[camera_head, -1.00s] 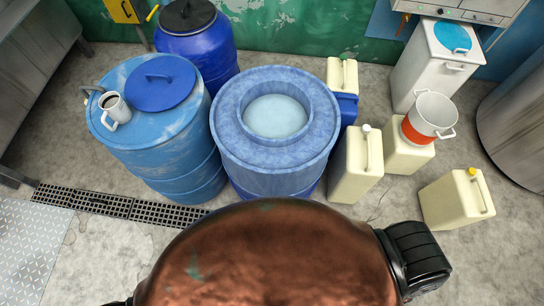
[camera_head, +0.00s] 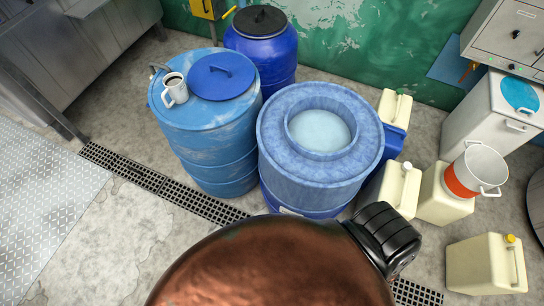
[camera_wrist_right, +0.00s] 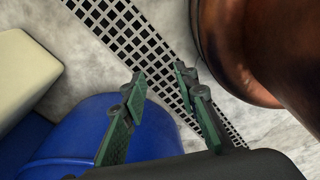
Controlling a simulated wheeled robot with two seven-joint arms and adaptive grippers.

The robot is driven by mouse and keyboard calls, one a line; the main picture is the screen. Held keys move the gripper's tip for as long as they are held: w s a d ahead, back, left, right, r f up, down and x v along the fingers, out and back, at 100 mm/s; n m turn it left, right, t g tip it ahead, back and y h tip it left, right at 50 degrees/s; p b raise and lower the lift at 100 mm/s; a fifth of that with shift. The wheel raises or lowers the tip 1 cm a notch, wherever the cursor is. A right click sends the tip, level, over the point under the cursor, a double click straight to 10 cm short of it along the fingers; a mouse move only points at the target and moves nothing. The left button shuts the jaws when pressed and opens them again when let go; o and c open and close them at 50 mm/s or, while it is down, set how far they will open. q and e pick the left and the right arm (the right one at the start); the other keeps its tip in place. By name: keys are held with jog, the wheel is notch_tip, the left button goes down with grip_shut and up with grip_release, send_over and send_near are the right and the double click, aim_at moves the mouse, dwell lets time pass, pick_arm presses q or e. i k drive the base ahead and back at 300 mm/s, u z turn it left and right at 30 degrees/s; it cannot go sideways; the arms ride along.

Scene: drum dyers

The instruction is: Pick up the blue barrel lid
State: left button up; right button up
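The blue barrel lid (camera_head: 222,76) is a round, darker blue disc with a raised handle. It lies on top of the lighter blue barrel (camera_head: 212,130) at left-centre of the head view. A white mug (camera_head: 175,90) with dark contents stands on the same barrel top, at the lid's left edge. My right gripper (camera_wrist_right: 161,82) shows only in the right wrist view. Its two green-padded fingers are apart with nothing between them, above the floor grate and near a blue rounded surface. My left gripper is not in view.
A wide blue tub (camera_head: 276,160) with pale liquid stands right of the lid's barrel. A dark-lidded blue barrel (camera_head: 268,50) stands behind. Cream canisters (camera_head: 486,264) and a white-orange pot (camera_head: 470,172) are at right. A floor grate (camera_head: 150,180) crosses bare floor at left.

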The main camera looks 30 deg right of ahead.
aim_at(224, 76)
jog(key=u, duration=1)
jog(key=i, duration=2.1)
jog(key=z, duration=2.9)
jog(key=i, duration=0.5)
